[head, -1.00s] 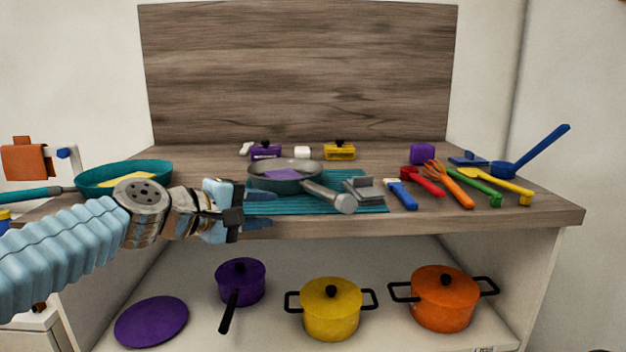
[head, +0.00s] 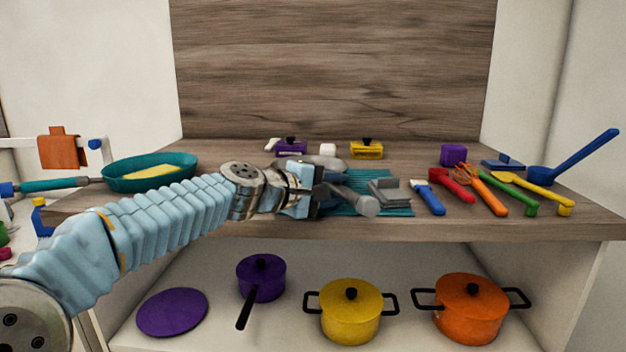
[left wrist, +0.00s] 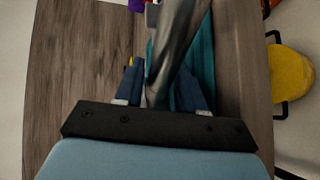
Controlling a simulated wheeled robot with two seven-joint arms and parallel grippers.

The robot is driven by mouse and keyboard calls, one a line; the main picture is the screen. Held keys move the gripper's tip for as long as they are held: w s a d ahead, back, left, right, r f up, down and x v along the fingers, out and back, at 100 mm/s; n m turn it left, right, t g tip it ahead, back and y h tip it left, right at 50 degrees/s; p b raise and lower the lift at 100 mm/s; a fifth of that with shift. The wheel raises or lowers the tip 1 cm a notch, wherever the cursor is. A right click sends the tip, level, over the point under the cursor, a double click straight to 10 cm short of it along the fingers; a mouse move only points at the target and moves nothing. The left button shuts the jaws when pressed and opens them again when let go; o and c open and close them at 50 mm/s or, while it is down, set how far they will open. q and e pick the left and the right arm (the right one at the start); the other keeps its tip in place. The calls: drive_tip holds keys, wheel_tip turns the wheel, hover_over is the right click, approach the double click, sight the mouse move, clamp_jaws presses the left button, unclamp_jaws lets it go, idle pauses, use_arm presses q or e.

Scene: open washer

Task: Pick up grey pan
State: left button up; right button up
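The grey pan (head: 322,161) lies on the teal mat (head: 400,211) on the wooden counter. My left gripper hides most of its body in the head view. Its handle end (head: 367,206) sticks out toward the counter's front edge. My left gripper (head: 322,190) is in front of the pan at the handle. In the left wrist view the grey handle (left wrist: 170,65) runs between the two blue fingers of my left gripper (left wrist: 160,85). The fingers look apart, with a small gap on the left side. My right gripper is not in view.
A grey block-like object (head: 388,191) lies just right of the handle. Several utensils, including a blue brush (head: 428,198), lie farther right. A teal pan (head: 150,173) stands left, beyond my arm. Yellow (head: 350,318) and orange (head: 470,310) pots stand on the shelf below.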

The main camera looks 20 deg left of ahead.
use_arm(q)
drive_tip(key=x, duration=0.2)
drive_tip(key=shift+w+d, duration=0.1)
drive_tip(key=shift+w, duration=0.15)
drive_tip(key=c, duration=0.7)
clamp_jaws()
